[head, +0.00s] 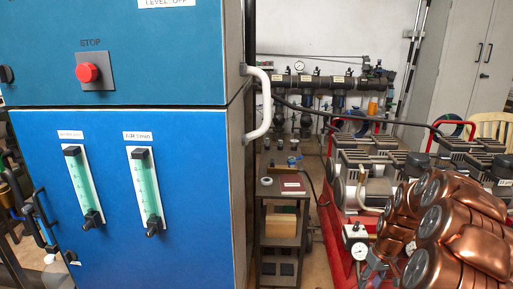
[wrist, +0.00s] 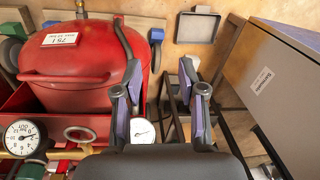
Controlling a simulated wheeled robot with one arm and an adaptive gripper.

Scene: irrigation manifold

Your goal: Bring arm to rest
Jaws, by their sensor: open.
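My gripper (wrist: 160,88) shows in the wrist view, with its two dark fingers and purple pads spread apart. It is open, and nothing is held between the pads. A red lidded tank (wrist: 80,80) is behind and to the left of the left finger. Copper-coloured links of my arm fill the lower right of the head view. I cannot make out the gripper in the head view.
A blue cabinet (head: 150,190) with a red stop button (head: 88,73) fills the head view's left. A narrow shelf stand (head: 280,222) is beside it. In the wrist view, a pressure gauge (wrist: 22,137) is at lower left and a grey box (wrist: 275,75) at right.

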